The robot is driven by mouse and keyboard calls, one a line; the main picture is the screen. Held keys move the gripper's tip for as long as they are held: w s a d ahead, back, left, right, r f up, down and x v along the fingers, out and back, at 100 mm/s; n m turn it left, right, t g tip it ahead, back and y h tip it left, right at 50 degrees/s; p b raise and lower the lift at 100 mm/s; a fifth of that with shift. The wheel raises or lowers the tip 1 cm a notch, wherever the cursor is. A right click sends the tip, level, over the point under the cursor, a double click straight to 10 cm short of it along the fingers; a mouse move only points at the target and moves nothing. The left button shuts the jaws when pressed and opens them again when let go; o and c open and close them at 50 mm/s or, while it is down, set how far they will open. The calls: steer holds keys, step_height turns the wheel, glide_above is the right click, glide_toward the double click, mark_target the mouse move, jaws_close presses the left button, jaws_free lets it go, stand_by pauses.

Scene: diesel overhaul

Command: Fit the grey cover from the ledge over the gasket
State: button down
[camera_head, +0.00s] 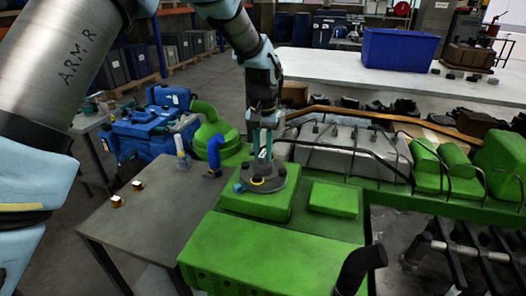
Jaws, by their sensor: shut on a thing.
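The grey cover (276,180) is a round, dark grey disc at the top of the green engine block (240,207), near the middle of the view. My gripper (262,155) points down from above and is shut on the grey cover at its upright middle part. Small blue and yellow parts show at the cover's left and front edge. The gasket cannot be made out, and any part of it under the cover is hidden. I cannot tell whether the cover rests flat on the block or hangs slightly above it.
Dark cables and a grey engine cover (345,150) lie behind right. A black pipe (360,270) rises in front.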

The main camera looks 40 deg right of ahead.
steer(key=c, duration=0.7)
jaws_free()
steer(key=shift+o, duration=0.5)
steer(key=shift+r, duration=0.1)
